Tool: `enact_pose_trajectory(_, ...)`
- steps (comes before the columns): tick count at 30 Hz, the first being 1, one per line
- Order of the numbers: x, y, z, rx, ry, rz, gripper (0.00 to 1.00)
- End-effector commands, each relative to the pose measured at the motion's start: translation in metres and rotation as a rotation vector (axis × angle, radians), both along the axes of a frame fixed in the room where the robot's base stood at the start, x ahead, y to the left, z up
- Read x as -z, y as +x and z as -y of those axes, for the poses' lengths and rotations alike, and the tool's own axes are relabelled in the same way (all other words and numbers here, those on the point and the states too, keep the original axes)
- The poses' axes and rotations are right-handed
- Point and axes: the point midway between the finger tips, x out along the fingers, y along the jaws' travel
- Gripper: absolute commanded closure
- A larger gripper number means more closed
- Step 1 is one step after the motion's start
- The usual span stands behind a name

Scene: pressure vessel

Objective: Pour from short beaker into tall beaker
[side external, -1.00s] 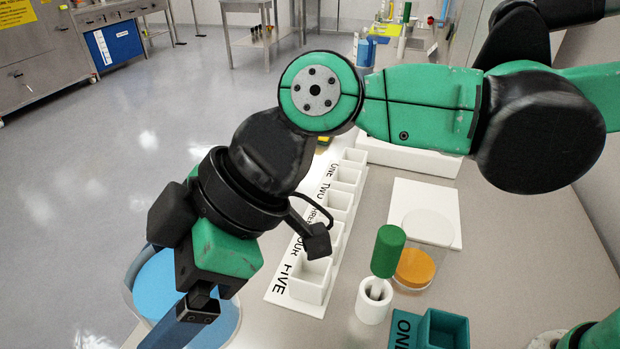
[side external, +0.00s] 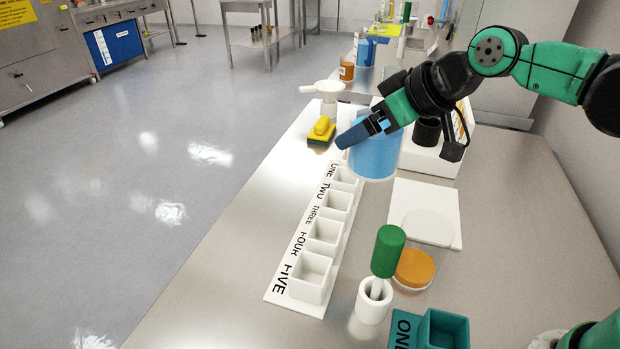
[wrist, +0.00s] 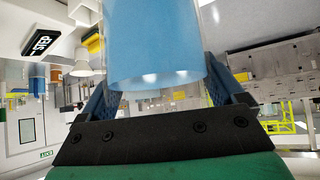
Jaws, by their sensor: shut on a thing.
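My gripper (side external: 364,131) is shut on a clear beaker with blue contents (side external: 374,160). The beaker is held about upright, near the far end of the white numbered rack; its height above the table is hard to judge. In the wrist view the blue beaker (wrist: 152,45) sits between the fingers. An orange-filled clear container (side external: 414,268) stands at the near right. Farther back are a small orange-filled jar (side external: 347,72) and a blue-filled container (side external: 366,52). I cannot tell for sure which of these is the tall beaker.
The white rack (side external: 273,291) with several square cups runs along the table. A green-handled pestle (side external: 388,252) stands in a white mortar (side external: 371,307). A teal box (side external: 440,327), white pad (side external: 452,200), yellow sponge (side external: 321,130) and white funnel (side external: 322,88) are around.

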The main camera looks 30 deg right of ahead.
Motion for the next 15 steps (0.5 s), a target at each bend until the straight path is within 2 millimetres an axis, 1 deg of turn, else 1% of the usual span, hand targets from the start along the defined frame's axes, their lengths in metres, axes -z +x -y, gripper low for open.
enact_pose_trajectory(1,0.006,-0.001,0.026,0.088,-0.001,0.001,0.65)
enact_pose_trajectory(2,0.009,-0.002,0.041,0.133,0.000,0.000,0.65)
enact_pose_trajectory(3,0.015,-0.005,0.059,0.185,0.001,0.000,0.65)
enact_pose_trajectory(6,0.033,-0.017,0.095,0.248,0.002,-0.001,0.65)
enact_pose_trajectory(9,0.051,-0.033,0.118,0.223,0.003,0.000,0.65)
enact_pose_trajectory(10,0.057,-0.038,0.122,0.204,0.005,0.000,0.65)
enact_pose_trajectory(12,0.066,-0.050,0.129,0.140,0.005,0.000,0.65)
enact_pose_trajectory(15,0.076,-0.066,0.134,0.020,0.007,0.000,0.65)
